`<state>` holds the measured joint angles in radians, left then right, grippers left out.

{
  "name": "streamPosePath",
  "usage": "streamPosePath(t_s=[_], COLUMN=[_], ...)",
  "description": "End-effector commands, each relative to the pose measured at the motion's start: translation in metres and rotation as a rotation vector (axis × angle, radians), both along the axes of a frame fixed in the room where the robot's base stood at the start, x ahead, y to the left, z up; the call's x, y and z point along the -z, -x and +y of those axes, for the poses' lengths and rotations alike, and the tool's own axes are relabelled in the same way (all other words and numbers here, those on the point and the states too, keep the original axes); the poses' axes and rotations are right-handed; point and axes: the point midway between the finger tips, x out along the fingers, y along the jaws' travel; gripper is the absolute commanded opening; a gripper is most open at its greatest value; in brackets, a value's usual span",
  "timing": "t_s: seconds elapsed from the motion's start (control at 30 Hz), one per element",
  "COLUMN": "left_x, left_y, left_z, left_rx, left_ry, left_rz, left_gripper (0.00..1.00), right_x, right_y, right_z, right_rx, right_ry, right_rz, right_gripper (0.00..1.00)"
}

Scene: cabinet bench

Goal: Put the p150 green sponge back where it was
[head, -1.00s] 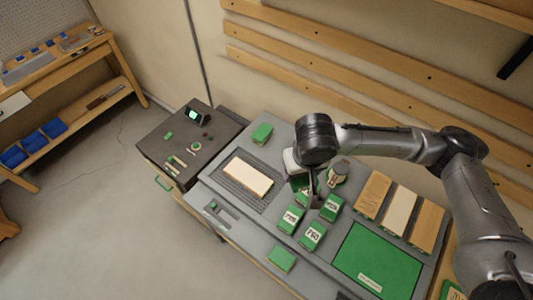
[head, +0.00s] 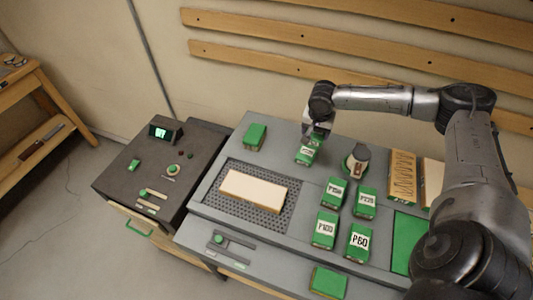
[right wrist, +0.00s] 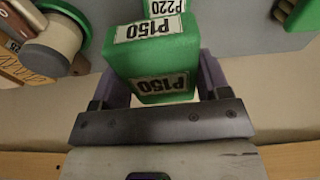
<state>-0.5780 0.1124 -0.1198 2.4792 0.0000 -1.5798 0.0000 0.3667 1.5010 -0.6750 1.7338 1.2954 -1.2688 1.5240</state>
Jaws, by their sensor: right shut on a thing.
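The P150 green sponge (right wrist: 160,62) sits between the two fingers of my right gripper (right wrist: 162,82), which is shut on it. Its white labels face the right wrist camera. A P220 green sponge (right wrist: 165,8) shows directly beyond it, partly hidden; I cannot tell whether they touch. A green labelled sponge (head: 306,153) shows just below the gripper there. My left gripper is not in view.
Several labelled green sponges (head: 324,230) stand in a group at the middle of the bench. The round object (head: 355,163) is close on the gripper's right. A pale block (head: 253,190) lies on a perforated mat.

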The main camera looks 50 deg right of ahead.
Motion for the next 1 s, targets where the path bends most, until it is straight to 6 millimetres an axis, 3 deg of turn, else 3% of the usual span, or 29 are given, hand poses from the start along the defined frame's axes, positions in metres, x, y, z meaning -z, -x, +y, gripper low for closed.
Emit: streamPosePath(t_s=[0.2,0.7,1.0], left_x=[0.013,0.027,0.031], left_y=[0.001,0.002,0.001], left_z=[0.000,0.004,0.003], left_rx=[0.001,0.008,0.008], left_ry=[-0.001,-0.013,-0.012], left_rz=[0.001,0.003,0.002], left_gripper=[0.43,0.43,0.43], right_x=[0.012,0.064,0.077], right_y=[-0.002,-0.084,-0.102], right_z=[-0.016,0.021,0.029], right_rx=[0.040,0.042,0.042], right_ry=[-0.003,-0.005,-0.002], right_rz=[-0.001,-0.002,0.001], right_gripper=[0.51,0.51,0.51])
